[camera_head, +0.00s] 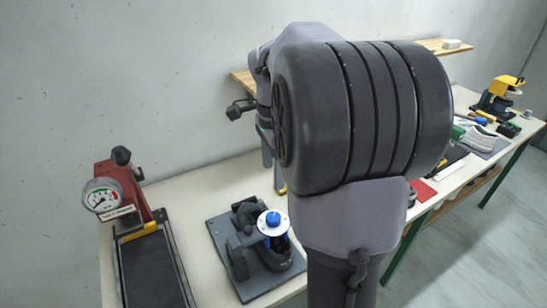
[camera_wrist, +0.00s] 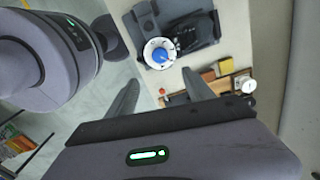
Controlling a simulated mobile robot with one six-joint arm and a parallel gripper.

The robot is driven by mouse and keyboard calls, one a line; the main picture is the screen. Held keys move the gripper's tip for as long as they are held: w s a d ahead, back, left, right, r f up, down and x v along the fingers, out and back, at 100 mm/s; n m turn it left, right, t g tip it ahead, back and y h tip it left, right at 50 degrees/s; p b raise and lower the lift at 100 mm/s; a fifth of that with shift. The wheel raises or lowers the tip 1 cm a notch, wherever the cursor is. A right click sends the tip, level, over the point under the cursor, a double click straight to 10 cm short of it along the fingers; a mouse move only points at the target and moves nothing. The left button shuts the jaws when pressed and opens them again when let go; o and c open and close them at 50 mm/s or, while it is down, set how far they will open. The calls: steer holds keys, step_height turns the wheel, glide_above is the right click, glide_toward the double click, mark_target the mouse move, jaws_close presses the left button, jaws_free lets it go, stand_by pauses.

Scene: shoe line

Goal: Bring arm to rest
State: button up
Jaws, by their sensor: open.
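My gripper (camera_wrist: 160,77) shows in the wrist view with its two dark fingers spread apart and nothing between them. Beyond the fingertips is a dark fixture (camera_wrist: 190,30) with a white disc and blue knob. In the head view the same fixture (camera_head: 238,262) stands on a dark plate on the near table, left of my arm. My arm's large grey joint fills the middle of the head view and hides most of the gripper and the table behind it.
A red device with a gauge (camera_head: 102,196) stands at the left end of the table (camera_head: 195,190). A wooden shelf (camera_head: 245,80) is on the wall behind my arm. At the right are a light shoe (camera_head: 482,139), tools and a yellow-black machine (camera_head: 503,92). Floor is clear at far right.

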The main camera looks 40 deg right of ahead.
steer(key=shift+r, duration=0.45)
steer(key=s+a+f+n+t+b, duration=0.2)
steer(key=a+n, duration=0.4)
steer(key=a, duration=0.3)
steer(key=s+a+f+n+t+y+b, duration=0.1)
steer(key=s+a+f+n+t+b, duration=0.1)
steer(key=s+a+f+n+b, duration=0.3)
steer(key=s+a+f+n+t+y+b, duration=0.1)
steer(key=s+a+f+n+b, duration=0.2)
steer(key=a+n, duration=0.4)
steer(key=s+a+b, duration=0.1)
steer(key=s+a, duration=0.1)
steer(key=a, duration=0.4)
steer(key=shift+s+a+f+t, duration=0.2)
steer(key=shift+f+t, duration=0.1)
steer(key=shift+t, duration=0.1)
steer(key=shift+d, duration=0.1)
